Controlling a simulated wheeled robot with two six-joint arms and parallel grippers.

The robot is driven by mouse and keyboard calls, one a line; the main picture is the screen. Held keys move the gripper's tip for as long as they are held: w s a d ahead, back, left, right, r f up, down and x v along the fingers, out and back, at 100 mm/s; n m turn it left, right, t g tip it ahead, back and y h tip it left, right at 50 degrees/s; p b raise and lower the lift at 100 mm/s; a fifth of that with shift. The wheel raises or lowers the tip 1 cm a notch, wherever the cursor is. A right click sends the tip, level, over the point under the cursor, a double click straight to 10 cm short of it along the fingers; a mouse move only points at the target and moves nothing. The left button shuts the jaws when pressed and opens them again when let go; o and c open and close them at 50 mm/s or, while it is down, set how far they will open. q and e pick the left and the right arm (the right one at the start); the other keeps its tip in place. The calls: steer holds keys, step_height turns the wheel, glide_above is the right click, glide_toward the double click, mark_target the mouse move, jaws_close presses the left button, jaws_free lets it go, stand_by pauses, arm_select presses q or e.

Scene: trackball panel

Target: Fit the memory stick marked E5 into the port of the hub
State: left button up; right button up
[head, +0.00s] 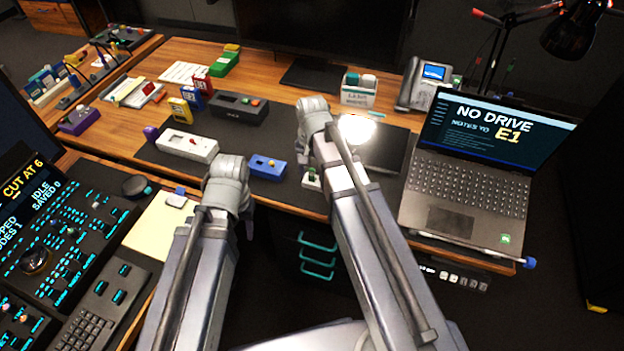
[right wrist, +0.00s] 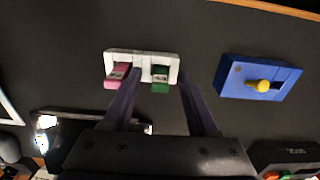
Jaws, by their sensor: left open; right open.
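A small white block (right wrist: 143,54) in the right wrist view carries a pink stick (right wrist: 118,72) and a green stick (right wrist: 160,76), side by side. Their labels are too small to read, so I cannot tell which is E5. My right gripper (right wrist: 162,82) is open and empty, its fingers apart, with the green stick showing between them. In the head view the green stick (head: 312,176) shows just left of my right arm, which hides the rest of the block. My left gripper is largely hidden behind its wrist (head: 228,180), left of the right arm. I cannot identify the hub's port.
A blue box with a yellow knob (head: 267,167) stands beside the white block. A white box (head: 187,145) and a dark box (head: 239,107) stand on the dark mat. A laptop (head: 466,190) is at right, a control console (head: 50,240) at left.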

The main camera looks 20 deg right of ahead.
mark_target(312, 169)
jaws_close()
stand_by(0.3)
steer(key=shift+r, duration=0.15)
stand_by(0.3)
step_height(312, 169, up, 10)
steer(key=p, duration=1)
